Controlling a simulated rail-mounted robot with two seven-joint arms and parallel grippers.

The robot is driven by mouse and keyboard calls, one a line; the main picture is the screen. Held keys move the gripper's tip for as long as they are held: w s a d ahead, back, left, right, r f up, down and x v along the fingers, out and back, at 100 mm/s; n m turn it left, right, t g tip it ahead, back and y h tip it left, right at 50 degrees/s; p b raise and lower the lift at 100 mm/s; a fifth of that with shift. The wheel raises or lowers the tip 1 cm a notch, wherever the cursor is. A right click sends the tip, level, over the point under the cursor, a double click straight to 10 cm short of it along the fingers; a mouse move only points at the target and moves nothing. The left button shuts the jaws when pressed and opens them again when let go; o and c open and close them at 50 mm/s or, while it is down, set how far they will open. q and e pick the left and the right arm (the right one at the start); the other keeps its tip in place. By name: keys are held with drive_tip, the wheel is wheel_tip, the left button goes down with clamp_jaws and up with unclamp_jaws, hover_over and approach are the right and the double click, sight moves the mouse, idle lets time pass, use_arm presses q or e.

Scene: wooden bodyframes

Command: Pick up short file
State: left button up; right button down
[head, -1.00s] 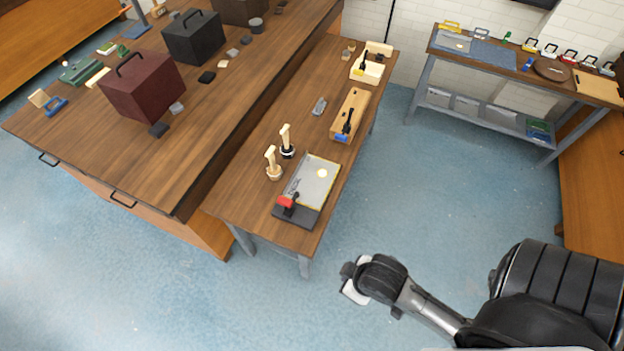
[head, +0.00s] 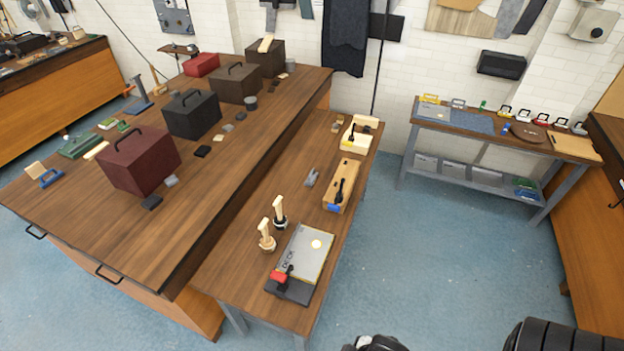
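I cannot tell for sure which tool is the short file. On the narrow wooden bench, two upright tools with pale wooden handles, a nearer one (head: 266,238) and a farther one (head: 279,212), stand in small round bases. A black-handled tool with a blue part (head: 338,194) lies on a wooden block (head: 352,172). A small grey tool (head: 311,177) lies left of that block. My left gripper is not in view. Only dark parts of my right arm show at the bottom edge, well short of the bench; its gripper is out of view.
A higher wide table (head: 205,188) with several toolboxes is on the left. A side table (head: 470,128) stands at the back right. The blue floor (head: 430,260) between is clear.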

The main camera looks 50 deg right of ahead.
drive_tip(key=c, duration=1.8)
unclamp_jaws()
drive_tip(key=o, duration=0.8)
drive_tip(key=shift+c, duration=0.2)
drive_tip(key=shift+d, duration=0.1)
